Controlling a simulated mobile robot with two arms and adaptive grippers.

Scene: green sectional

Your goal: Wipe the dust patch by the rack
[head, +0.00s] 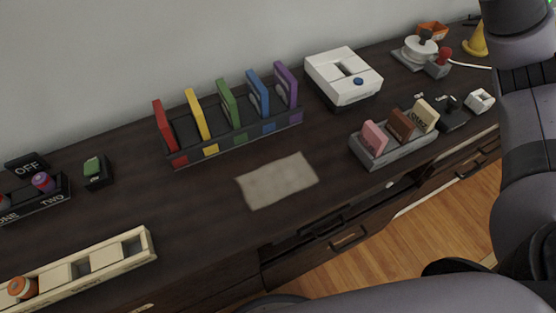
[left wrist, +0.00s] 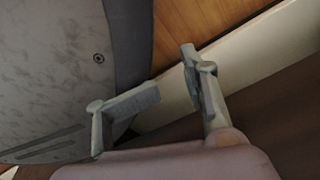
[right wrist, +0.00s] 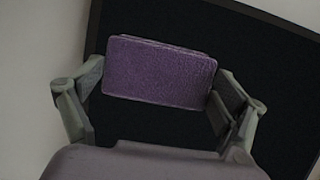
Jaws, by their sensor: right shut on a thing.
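The dust patch (head: 277,181) is a flat beige, four-sided patch on the dark desk top. It lies just in front of the rack (head: 235,135), which holds several upright coloured folders. My right gripper (right wrist: 160,75) is shut on a purple block (right wrist: 158,72) with a rough, sponge-like face. My left gripper (left wrist: 172,80) is open with nothing between its fingers. Neither gripper's fingers show in the head view, so their distance from the patch cannot be told there.
A grey tray with cards (head: 398,152) stands right of the patch, and a white box (head: 343,77) behind it. A wooden tray (head: 135,262) lies front left, and a small black holder (head: 95,178) at left. Drawers (head: 330,235) line the desk front.

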